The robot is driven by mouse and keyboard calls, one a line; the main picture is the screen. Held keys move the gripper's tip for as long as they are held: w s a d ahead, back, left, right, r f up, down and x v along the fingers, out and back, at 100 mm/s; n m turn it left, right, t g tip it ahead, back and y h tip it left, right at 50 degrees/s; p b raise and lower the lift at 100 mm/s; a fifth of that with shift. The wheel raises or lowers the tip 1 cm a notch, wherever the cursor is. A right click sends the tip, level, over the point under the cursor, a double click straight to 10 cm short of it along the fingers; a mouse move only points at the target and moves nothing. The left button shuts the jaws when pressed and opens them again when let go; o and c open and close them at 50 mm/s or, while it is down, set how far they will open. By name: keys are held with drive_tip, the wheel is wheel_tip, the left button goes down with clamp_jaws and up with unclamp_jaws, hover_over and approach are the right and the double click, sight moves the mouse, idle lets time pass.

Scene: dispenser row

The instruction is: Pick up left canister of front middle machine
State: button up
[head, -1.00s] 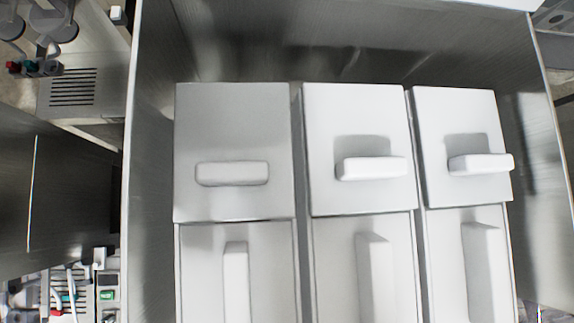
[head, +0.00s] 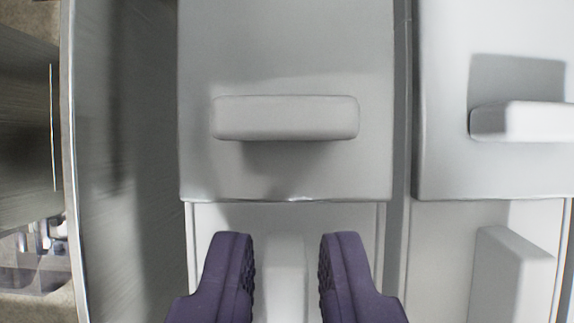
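The left canister (head: 285,60) is a pale grey box with a flat lid and a horizontal bar handle (head: 285,118). It fills the upper middle of the head view, with its front face (head: 205,220) below the lid edge. A vertical handle (head: 285,270) on that front face shows between my fingers. My gripper (head: 285,265) is open, its two purple fingers on either side of the vertical handle in the picture. I see no contact, and the lower part of the handle is out of view.
A second canister (head: 490,165) with its own handles (head: 530,120) stands close on the right, a narrow gap between. The machine's metal side wall (head: 125,150) is on the left, with some free room between it and the left canister.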

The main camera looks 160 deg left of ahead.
clamp_jaws()
drive_tip(key=shift+r, duration=0.1)
idle(1.0)
